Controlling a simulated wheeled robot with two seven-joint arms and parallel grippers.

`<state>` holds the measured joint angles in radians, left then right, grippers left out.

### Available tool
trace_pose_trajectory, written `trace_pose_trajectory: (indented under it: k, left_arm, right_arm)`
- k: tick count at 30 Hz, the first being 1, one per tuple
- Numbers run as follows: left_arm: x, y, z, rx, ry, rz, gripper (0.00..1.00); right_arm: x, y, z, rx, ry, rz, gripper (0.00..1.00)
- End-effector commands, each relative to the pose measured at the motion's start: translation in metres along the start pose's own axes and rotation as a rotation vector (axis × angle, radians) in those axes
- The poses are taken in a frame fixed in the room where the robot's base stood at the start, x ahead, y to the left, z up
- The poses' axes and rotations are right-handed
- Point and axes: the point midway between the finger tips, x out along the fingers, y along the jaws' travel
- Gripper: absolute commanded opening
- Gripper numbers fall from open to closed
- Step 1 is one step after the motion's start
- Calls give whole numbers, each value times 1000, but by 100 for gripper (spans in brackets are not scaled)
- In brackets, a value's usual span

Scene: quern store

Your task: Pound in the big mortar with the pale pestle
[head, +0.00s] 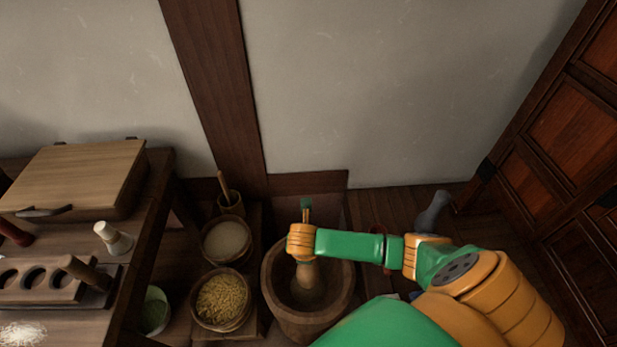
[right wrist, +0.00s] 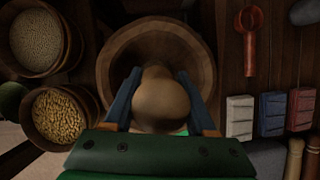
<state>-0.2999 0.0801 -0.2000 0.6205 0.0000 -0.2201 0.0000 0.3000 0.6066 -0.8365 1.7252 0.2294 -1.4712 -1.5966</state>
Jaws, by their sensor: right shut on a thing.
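The big mortar (head: 272,284) is a wide brown wooden bowl on the floor at lower middle in the head view. Its round rim also shows in the right wrist view (right wrist: 110,62). My right gripper (head: 303,250) is above the mortar, its blue fingers (right wrist: 160,75) closed on either side of a pale tan pestle (right wrist: 163,97). In the head view the pestle's rounded end (head: 307,273) points down into the mortar's mouth. Whether it touches the bottom cannot be told. The gripper and wrist hide the pestle's middle. My left gripper is in neither view.
Left of the mortar stand a bowl of pale grain (head: 226,240) and a bowl of yellow grain (head: 222,300). A table with a holed wooden rack (head: 40,280) is further left. A red-brown ladle (right wrist: 249,45) and small boxes (right wrist: 271,113) lie right of the mortar.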

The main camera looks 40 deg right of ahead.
Motion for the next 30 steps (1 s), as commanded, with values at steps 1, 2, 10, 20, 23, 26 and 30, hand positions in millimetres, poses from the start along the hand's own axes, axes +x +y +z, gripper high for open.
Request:
trace_pose_trajectory:
  k: [1, 2, 10, 20, 23, 26, 30]
  left_arm:
    - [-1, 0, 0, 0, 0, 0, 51]
    - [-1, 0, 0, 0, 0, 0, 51]
    - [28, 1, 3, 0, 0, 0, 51]
    - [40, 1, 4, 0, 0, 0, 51]
    - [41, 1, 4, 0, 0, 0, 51]
    - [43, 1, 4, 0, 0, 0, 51]
    - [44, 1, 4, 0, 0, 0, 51]
  right_arm:
    - [-1, 0, 1, 1, -2, 1, 0]
    - [-1, 0, 1, 1, -2, 1, 0]
    - [40, 0, -16, -1, -2, -1, 0]
    - [62, 1, -25, 1, -2, 1, 0]
    - [64, 0, -26, 1, -2, 1, 0]
    - [66, 0, -27, 1, -2, 1, 0]
    - [68, 1, -28, 1, -2, 2, 0]
